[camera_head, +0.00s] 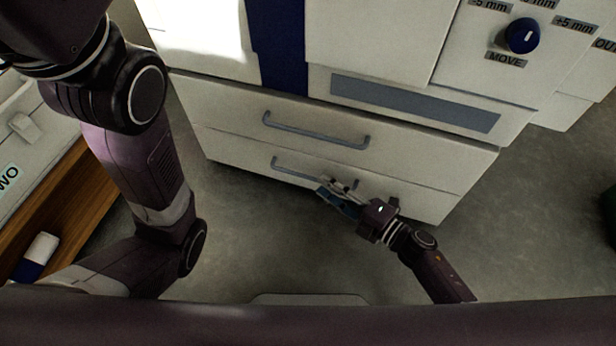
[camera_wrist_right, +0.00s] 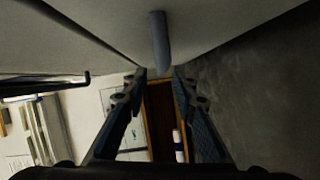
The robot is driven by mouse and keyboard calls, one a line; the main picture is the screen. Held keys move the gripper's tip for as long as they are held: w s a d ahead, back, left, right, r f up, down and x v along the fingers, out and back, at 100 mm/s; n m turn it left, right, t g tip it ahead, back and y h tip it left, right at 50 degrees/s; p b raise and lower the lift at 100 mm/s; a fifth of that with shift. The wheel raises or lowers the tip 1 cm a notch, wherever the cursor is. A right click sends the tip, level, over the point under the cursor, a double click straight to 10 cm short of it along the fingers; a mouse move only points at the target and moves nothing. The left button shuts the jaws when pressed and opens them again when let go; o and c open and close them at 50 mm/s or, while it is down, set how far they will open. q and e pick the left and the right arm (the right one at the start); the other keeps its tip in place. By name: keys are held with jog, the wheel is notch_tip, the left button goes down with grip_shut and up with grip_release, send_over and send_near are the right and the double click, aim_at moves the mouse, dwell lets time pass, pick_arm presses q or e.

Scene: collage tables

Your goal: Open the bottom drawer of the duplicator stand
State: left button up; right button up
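The white duplicator stand (camera_head: 405,150) has two drawers, both apparently shut. My right gripper (camera_head: 328,188) is at the right part of this handle. In the right wrist view its fingers (camera_wrist_right: 159,75) are apart, with a handle (camera_wrist_right: 160,42) seen end-on, lined up between them near the tips. I cannot tell whether they touch it. My left arm shows at the left, but its gripper is out of view.
The top drawer's handle (camera_head: 315,131) is just above. A blue knob (camera_head: 522,35) is on the stand's upper right. A wooden surface (camera_head: 62,215) with a blue-and-white object (camera_head: 37,256) is at the left. The grey floor (camera_head: 250,232) before the drawers is clear.

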aim_at(312, 179)
jog(key=shift+b+x, duration=0.95)
jog(key=shift+x, duration=1.8)
grip_shut()
